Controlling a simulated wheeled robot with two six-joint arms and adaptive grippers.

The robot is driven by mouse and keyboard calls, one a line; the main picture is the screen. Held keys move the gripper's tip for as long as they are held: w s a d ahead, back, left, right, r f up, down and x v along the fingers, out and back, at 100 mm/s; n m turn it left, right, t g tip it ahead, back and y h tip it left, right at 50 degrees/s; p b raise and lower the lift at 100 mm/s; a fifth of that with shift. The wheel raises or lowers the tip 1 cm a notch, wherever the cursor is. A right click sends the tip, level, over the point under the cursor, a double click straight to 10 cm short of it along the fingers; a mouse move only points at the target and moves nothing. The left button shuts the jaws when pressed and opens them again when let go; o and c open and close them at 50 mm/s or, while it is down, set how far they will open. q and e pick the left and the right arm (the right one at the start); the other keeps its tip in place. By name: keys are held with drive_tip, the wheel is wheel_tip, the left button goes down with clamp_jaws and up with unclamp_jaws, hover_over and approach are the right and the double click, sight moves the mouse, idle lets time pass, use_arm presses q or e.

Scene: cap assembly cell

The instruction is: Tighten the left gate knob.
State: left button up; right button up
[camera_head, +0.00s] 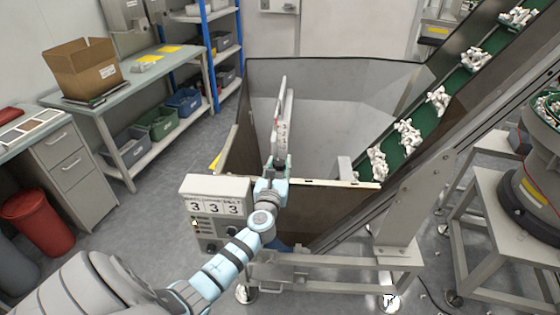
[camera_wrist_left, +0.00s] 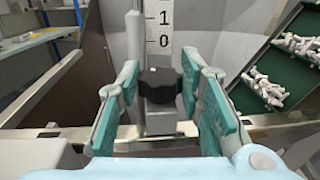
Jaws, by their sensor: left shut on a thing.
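The left gate knob (camera_wrist_left: 160,86) is black and lobed, in the middle of the left wrist view. It sits below a white scale plate (camera_wrist_left: 163,28) marked 1 and 0. My left gripper (camera_head: 277,163) is at the hopper's front wall. In the left wrist view its green-padded fingers stand on both sides of the knob, and it is shut on it. My right gripper is not in view.
The grey hopper (camera_head: 345,82) is open behind the gripper. A control box (camera_head: 216,190) with a 3 3 3 display stands close to the left of my left arm. A green conveyor (camera_head: 425,120) with white parts climbs to the right. A workbench with a cardboard box (camera_head: 84,70) is at left.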

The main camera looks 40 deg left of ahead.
use_arm(q)
drive_tip(key=shift+a+f+m+t+h, duration=0.1)
drive_tip(key=shift+m+t+h, duration=0.5)
drive_tip(key=shift+h, duration=0.4)
drive_tip(key=o, duration=1.2)
drive_tip(key=shift+c, duration=0.2)
drive_tip(key=v, duration=1.2)
